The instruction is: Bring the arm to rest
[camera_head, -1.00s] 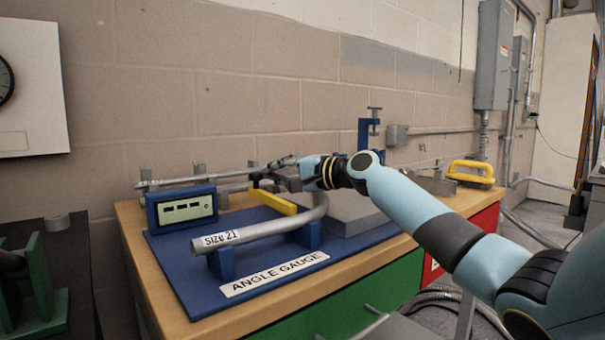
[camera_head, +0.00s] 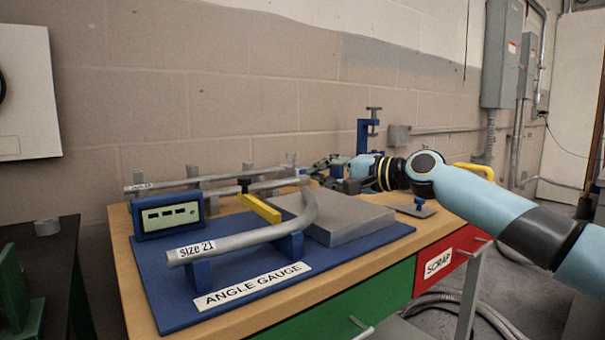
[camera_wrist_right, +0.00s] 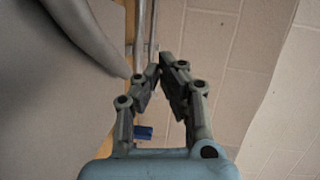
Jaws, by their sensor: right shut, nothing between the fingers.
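My right arm comes in from the right in the head view. Its gripper (camera_head: 318,172) is over the back of the workbench, behind the grey block. In the right wrist view the gripper's fingertips (camera_wrist_right: 160,68) are drawn together with nothing between them. A bent grey pipe labelled "size 21" (camera_head: 245,238) rests on blue supports on the blue angle gauge board (camera_head: 340,262). The yellow pointer bar (camera_head: 260,208) of the gauge is beside the pipe. My left gripper is not in view.
A grey block (camera_head: 340,222) lies on the board. A digital readout (camera_head: 170,214) stands at its left. Straight pipes (camera_head: 165,182) lie on rests along the wall. A blue clamp (camera_head: 364,136) stands at the back. A red scrap drawer (camera_head: 440,262) is at the bench's right.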

